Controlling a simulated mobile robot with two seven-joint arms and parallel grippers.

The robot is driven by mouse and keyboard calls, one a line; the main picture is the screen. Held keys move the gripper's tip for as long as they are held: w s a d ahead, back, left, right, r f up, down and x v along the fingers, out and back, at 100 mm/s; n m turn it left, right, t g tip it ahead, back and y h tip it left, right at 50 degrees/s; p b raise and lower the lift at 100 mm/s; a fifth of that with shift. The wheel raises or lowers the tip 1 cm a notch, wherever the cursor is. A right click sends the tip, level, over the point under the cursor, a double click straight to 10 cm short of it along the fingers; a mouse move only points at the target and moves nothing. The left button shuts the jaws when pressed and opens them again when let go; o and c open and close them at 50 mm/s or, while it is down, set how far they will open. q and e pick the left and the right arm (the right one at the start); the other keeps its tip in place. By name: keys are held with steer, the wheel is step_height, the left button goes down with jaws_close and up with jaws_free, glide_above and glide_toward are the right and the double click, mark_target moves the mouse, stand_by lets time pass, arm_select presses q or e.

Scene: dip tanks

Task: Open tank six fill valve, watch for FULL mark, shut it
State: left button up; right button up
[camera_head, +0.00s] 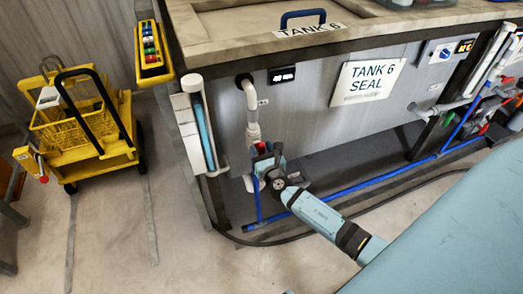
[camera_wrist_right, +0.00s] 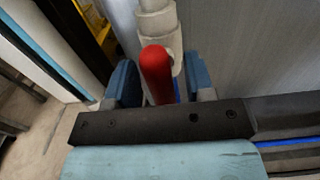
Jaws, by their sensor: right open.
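Tank six (camera_head: 310,90) has a "TANK 6 SEAL" sign on its grey front. A white fill pipe (camera_head: 252,120) runs down its left side to the valve, whose red handle (camera_wrist_right: 157,72) stands upright in the wrist view. My right gripper (camera_head: 268,165) is at the valve, open, with its blue-grey fingers on either side of the red handle. I cannot tell whether they touch it. A sight tube (camera_head: 204,130) with blue in it stands at the tank's left corner; no FULL mark is readable. The valve body is mostly hidden by my gripper. My left gripper is out of view.
A yellow cart (camera_head: 85,125) stands on the floor at left. A yellow box with coloured buttons (camera_head: 150,48) hangs by the tank's left edge. A blue pipe (camera_head: 370,190) and a dark hose run low along the tank. More valves and pipes crowd the right.

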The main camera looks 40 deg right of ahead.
jaws_close()
